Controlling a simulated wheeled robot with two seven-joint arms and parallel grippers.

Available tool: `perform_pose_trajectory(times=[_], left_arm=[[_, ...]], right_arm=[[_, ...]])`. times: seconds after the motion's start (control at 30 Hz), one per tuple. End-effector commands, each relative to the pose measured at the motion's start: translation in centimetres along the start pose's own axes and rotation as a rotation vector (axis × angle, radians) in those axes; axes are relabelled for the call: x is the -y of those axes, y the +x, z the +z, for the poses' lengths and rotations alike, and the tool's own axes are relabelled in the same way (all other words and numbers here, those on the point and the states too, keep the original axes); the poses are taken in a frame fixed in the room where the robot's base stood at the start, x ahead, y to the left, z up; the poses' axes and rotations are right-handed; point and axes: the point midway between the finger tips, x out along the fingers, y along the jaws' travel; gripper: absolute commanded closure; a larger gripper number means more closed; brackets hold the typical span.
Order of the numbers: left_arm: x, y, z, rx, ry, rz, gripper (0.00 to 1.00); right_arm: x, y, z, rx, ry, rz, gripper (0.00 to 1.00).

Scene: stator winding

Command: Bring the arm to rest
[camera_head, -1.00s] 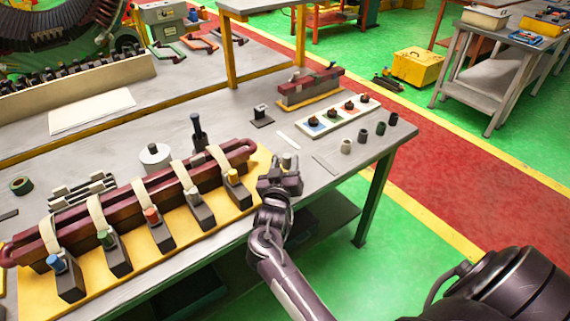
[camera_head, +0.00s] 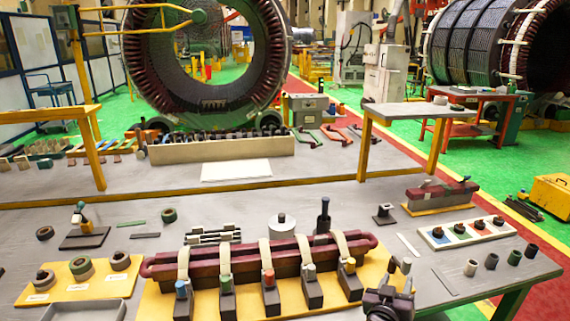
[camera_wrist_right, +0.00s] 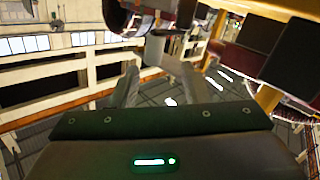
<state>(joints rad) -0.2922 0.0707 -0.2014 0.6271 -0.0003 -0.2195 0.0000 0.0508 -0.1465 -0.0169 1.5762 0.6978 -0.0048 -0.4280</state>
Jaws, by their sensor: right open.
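My right gripper (camera_head: 398,280) is at the lower right edge of the coil fixture in the head view, fingers up, beside the rightmost clamp block. In the right wrist view its two fingers (camera_wrist_right: 158,88) stand apart with nothing between them. The dark red coil (camera_head: 205,269) lies on the yellow base plate (camera_head: 160,304), strapped by several pale bands, with coloured pegs on dark blocks in front. In the head view I cannot tell whether the gripper touches the fixture. My left gripper does not show.
A tray with coloured squares (camera_head: 440,240) and several small cylinders (camera_head: 492,262) stand right of the gripper. A smaller red block fixture (camera_head: 437,197) is behind them. A yellow board with rings (camera_head: 70,283) lies at left. The bench edge (camera_head: 540,282) is at right.

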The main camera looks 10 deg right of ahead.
Motion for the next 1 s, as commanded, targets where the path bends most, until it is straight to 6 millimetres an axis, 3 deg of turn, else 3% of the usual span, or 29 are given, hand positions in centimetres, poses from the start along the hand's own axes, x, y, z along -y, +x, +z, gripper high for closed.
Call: perform_pose_trajectory(times=[0.17, 0.3, 0.43, 0.7, 1.0], left_arm=[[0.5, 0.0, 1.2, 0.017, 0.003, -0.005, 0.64], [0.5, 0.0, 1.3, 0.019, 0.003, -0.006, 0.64], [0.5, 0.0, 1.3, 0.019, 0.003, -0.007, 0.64], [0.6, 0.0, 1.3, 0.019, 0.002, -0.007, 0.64], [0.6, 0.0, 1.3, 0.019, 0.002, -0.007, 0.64]], right_arm=[[1.2, -3.5, 2.3, 0.183, 0.048, -0.247, 0.58], [2.3, -9.6, 4.1, 0.401, 0.030, -0.486, 0.58], [2.1, -15.4, 5.3, 0.577, -0.032, -0.632, 0.58], [-0.3, -23.5, 6.2, 0.810, -0.171, -0.767, 0.58], [-3.8, -29.7, 6.5, 0.987, -0.319, -0.821, 0.58]])
